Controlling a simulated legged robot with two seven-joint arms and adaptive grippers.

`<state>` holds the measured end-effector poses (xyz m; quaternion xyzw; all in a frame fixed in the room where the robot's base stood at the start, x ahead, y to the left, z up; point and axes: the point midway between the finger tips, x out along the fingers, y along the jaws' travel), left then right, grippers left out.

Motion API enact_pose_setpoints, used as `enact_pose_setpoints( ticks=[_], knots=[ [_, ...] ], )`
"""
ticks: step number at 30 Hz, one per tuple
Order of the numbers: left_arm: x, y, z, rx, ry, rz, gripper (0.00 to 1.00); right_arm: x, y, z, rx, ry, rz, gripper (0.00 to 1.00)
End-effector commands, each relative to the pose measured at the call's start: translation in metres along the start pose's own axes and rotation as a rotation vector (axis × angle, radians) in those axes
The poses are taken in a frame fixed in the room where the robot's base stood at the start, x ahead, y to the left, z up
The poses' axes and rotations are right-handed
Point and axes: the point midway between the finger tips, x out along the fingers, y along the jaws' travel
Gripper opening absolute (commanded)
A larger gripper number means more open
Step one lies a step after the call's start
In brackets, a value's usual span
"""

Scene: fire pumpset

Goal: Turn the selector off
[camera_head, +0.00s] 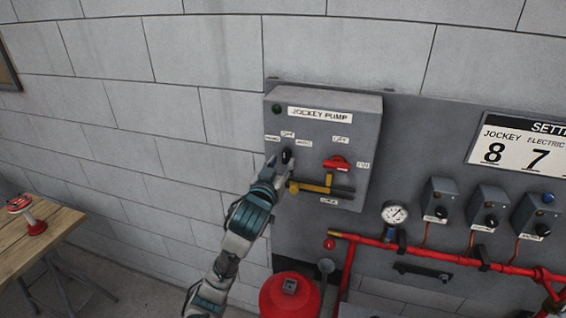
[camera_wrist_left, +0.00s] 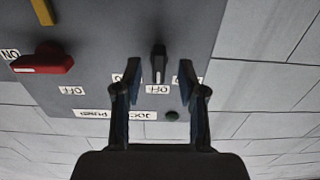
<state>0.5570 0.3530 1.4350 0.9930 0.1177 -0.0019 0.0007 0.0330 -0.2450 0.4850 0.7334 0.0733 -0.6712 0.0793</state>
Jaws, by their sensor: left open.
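The grey jockey pump box (camera_head: 354,118) is fixed to the wall panel in the head view. Its black selector knob (camera_head: 287,156) is on the left part of the front, below small labels. In the left wrist view the selector (camera_wrist_left: 158,62) lies between and just beyond the fingertips, in line with an OFF label (camera_wrist_left: 158,90). My left gripper (camera_head: 278,165) is at the selector; it also shows in the left wrist view (camera_wrist_left: 163,75) with its fingers apart, one on each side. Contact with the knob cannot be told. My right gripper is not in view.
A red switch handle (camera_head: 337,163) and a yellow lever (camera_head: 310,187) are on the box beside my gripper. Red pipes (camera_head: 440,255), a gauge (camera_head: 394,213) and small control boxes (camera_head: 440,199) are at the right. A wooden table (camera_head: 40,228) stands at the left.

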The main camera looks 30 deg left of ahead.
Motion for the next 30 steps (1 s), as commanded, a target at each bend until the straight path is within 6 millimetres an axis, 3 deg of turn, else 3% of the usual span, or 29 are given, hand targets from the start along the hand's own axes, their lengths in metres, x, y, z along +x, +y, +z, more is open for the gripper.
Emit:
enact_pose_setpoints(
  ticks=[6,10,27,30],
  knots=[
    [-0.038,0.000,0.001,0.000,0.000,0.001,0.41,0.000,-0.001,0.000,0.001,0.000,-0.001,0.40],
    [-0.051,-0.001,0.002,0.000,-0.002,0.001,0.41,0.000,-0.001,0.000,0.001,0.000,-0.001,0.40],
    [-0.054,0.000,0.003,0.000,-0.005,0.001,0.41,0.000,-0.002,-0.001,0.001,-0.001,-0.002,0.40],
    [-0.052,0.004,0.019,0.011,-0.035,0.007,0.41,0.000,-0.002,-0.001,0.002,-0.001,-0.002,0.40]
  ],
)
